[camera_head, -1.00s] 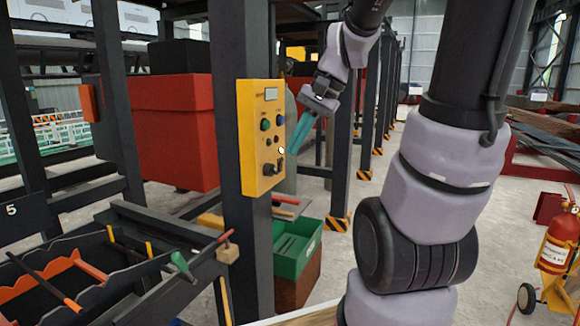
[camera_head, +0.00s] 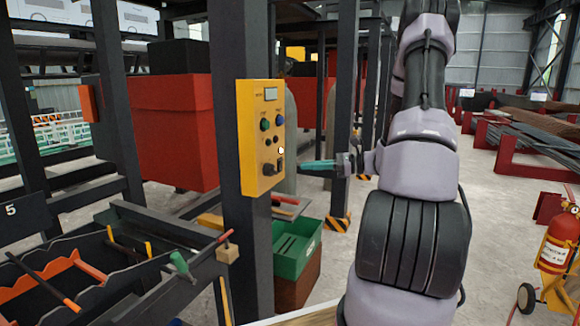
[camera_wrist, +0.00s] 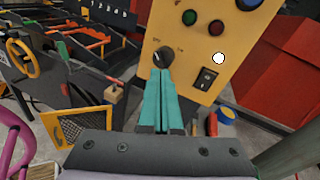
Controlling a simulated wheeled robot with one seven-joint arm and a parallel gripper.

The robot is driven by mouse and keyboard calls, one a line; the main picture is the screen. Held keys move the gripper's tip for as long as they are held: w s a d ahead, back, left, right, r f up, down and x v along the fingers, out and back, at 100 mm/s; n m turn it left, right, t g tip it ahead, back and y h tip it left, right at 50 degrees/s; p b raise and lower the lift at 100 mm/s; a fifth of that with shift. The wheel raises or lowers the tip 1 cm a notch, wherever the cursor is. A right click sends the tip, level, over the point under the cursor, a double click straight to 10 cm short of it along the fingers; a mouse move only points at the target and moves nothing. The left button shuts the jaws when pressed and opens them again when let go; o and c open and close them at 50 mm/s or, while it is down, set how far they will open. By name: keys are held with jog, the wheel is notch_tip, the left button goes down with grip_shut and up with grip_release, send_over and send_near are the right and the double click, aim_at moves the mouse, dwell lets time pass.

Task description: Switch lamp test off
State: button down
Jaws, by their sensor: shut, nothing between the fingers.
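The yellow control panel (camera_head: 252,150) is fixed to a dark post. The small lettering is too blurred to tell which control is the lamp test. My gripper (camera_head: 301,166) points left at the panel's lower part, its teal fingers shut and empty. In the wrist view the fingertips (camera_wrist: 161,73) are just below the knob, left of the rocker; I cannot tell whether they touch.
A tool tray (camera_head: 90,270) with several handled tools stands at lower left. A green bin (camera_head: 295,250) sits on a brown box below the panel. A red box (camera_head: 172,135) is behind the post. A fire extinguisher (camera_head: 560,240) stands at right on open floor.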

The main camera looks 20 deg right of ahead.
aim_at(282, 163)
jog(key=w+d+f+m+t+h, duration=0.1)
jog(key=w+d+f+m+t, duration=0.1)
jog(key=d+f+m+t, duration=0.3)
jog(key=d, duration=0.2)
jog(key=shift+w+d, duration=0.35)
jog(key=shift+a, duration=0.1)
jog(key=x, duration=1.4)
jog(key=shift+w+d+r, duration=0.1)
jog(key=shift+d+r, duration=0.1)
jog(key=shift+w+a+r, duration=0.15)
jog(key=shift+a+r, duration=0.05)
jog(key=shift+a, duration=0.05)
jog(key=shift+d, duration=0.15)
